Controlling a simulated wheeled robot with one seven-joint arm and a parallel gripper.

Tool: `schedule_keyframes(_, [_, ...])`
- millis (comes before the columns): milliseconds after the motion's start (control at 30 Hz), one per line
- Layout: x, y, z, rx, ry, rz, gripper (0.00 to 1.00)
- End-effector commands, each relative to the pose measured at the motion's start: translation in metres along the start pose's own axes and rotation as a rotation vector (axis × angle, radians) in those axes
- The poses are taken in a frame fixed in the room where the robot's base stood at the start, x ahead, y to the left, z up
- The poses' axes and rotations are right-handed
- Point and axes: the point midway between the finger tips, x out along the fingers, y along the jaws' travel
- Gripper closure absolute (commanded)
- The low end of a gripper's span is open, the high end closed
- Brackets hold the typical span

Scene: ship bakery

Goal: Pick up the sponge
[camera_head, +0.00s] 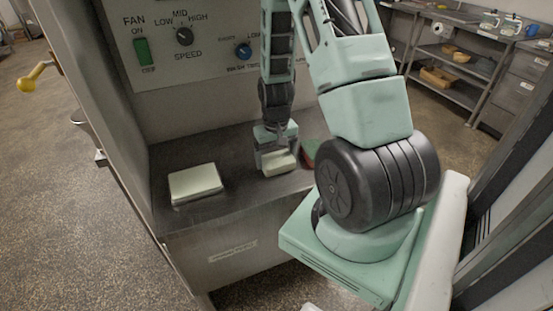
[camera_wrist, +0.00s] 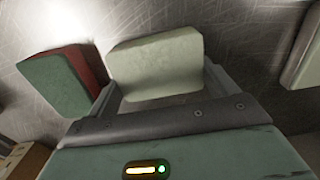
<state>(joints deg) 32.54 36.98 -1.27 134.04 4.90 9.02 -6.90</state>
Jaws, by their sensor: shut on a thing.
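My gripper (camera_head: 277,150) is low over the steel counter, shut on a pale cream block with rounded edges (camera_head: 280,163). In the wrist view the same block (camera_wrist: 157,67) sits between the two fingers. It may be the sponge; its texture is too blurred to be sure. Whether it touches the counter is unclear. A green and red block (camera_wrist: 58,84) lies just left of the left finger in the wrist view. In the head view it is partly hidden behind my arm (camera_head: 309,151).
A larger flat pale block (camera_head: 195,184) lies on the counter (camera_head: 233,205) to the left, near the front edge. A control panel with a green switch (camera_head: 142,52) and knobs rises behind. Steel shelving (camera_head: 455,65) stands at the back right.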

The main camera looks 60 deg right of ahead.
Motion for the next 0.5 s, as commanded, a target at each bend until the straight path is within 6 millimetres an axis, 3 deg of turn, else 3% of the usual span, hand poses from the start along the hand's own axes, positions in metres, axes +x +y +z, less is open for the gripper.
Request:
schedule_keyframes(267, [-0.025, 0.000, -0.001, -0.001, 0.005, 0.000, 0.39])
schedule_keyframes(500, [-0.068, 0.000, -0.001, -0.001, 0.006, 0.000, 0.39])
